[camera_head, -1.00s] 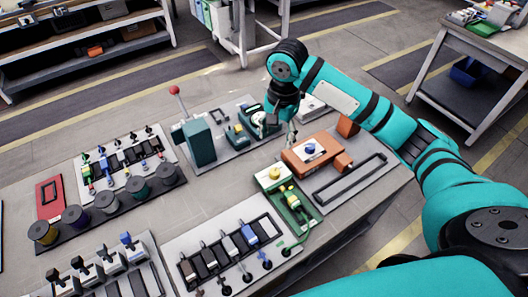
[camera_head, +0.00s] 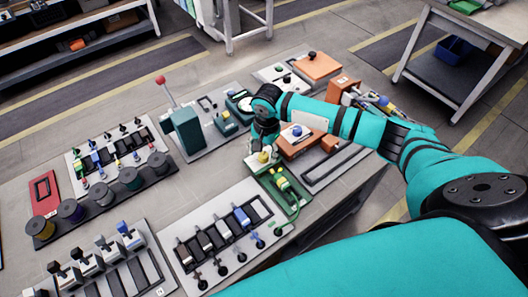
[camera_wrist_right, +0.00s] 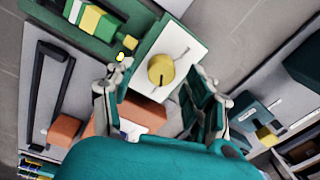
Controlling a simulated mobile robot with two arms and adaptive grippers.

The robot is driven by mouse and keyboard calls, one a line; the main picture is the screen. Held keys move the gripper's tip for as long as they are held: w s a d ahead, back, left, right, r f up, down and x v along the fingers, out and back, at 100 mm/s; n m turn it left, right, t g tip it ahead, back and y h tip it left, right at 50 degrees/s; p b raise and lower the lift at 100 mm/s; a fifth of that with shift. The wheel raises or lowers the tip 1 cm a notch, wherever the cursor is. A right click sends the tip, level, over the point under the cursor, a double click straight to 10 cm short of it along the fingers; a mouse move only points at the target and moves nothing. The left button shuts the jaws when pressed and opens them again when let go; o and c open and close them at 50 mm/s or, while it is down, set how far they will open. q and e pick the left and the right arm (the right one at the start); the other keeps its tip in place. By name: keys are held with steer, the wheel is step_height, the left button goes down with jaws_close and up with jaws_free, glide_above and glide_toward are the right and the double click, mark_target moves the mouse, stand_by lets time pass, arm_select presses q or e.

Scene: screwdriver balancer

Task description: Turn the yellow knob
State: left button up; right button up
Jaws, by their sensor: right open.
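The yellow knob (camera_head: 264,157) is a short round knob on a white square plate at the back end of the green panel (camera_head: 292,214). In the right wrist view the yellow knob (camera_wrist_right: 161,70) lies between the two spread fingers, with a dark line on its top. My right gripper (camera_wrist_right: 158,80) is open and empty, with one finger on either side of the knob; I cannot tell whether it touches it. In the head view my right gripper (camera_head: 259,142) points down just above the knob, its fingers partly hidden. My left gripper is not in view.
An orange box with a blue knob (camera_head: 297,131) stands right beside the gripper. A teal block with a red-topped lever (camera_head: 186,130) stands to the left. A panel of sliders (camera_head: 222,235) lies in front. Some bare table shows left of the green panel.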

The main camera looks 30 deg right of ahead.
steer(key=shift+w+f, duration=0.15)
steer(key=shift+f, duration=0.65)
jaws_close()
steer(key=shift+r, duration=0.1)
